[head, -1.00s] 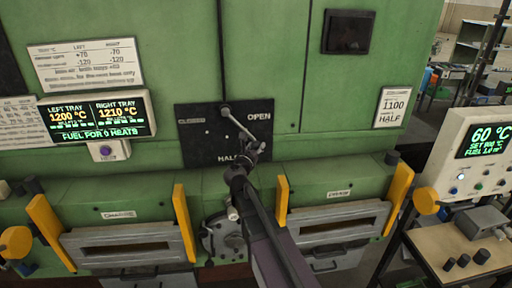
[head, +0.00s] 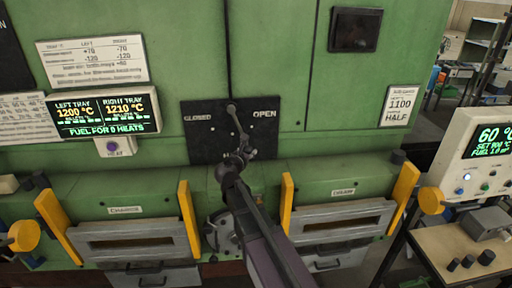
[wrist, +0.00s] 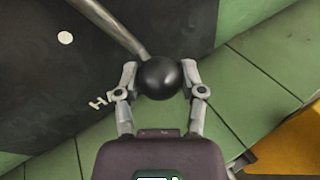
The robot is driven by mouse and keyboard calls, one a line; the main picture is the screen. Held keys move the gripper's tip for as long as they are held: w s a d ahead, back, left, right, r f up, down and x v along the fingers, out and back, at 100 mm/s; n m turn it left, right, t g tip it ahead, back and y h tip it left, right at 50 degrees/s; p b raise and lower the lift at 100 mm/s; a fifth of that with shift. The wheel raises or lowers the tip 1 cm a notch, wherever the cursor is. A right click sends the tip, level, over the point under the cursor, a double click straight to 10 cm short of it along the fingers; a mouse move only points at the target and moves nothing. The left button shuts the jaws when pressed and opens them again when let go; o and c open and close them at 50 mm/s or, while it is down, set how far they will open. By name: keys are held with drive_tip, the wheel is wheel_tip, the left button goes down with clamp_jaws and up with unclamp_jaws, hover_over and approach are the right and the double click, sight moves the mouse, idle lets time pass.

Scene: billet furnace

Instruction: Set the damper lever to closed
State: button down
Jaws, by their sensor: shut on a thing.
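The damper lever (head: 237,122) is a thin metal rod on a black plate (head: 205,150), pivoted near the plate's top middle. It points down and slightly right. The plate reads CLOSED at left and OPEN at right; the HALF label at the bottom is hidden in the head view by my gripper (head: 241,156). In the wrist view the lever's round black knob (wrist: 160,78) sits between both fingers of my gripper (wrist: 162,80), which are shut on it. The rod (wrist: 110,27) runs up and left from the knob. The letters "HA" show left of the fingers.
Below the plate are two furnace doors with yellow side bars, the left door (head: 135,240) and the right door (head: 340,222). A temperature display (head: 102,114) is at left. A control box (head: 480,150) and a small table (head: 455,262) stand at right.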

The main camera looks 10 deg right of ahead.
drive_tip(key=w+a+r+m+g+y+p, duration=0.1)
drive_tip(key=a+m+y+p, duration=0.5)
drive_tip(key=a, duration=0.9)
drive_tip(key=shift+w+a+r+m+p, duration=0.35)
drive_tip(key=shift+w+r+m+p, duration=0.1)
drive_tip(key=shift+r+m+p, duration=0.55)
drive_tip(key=shift+c, duration=0.9)
unclamp_jaws()
drive_tip(key=shift+a, duration=0.1)
drive_tip(key=shift+s+f, duration=0.1)
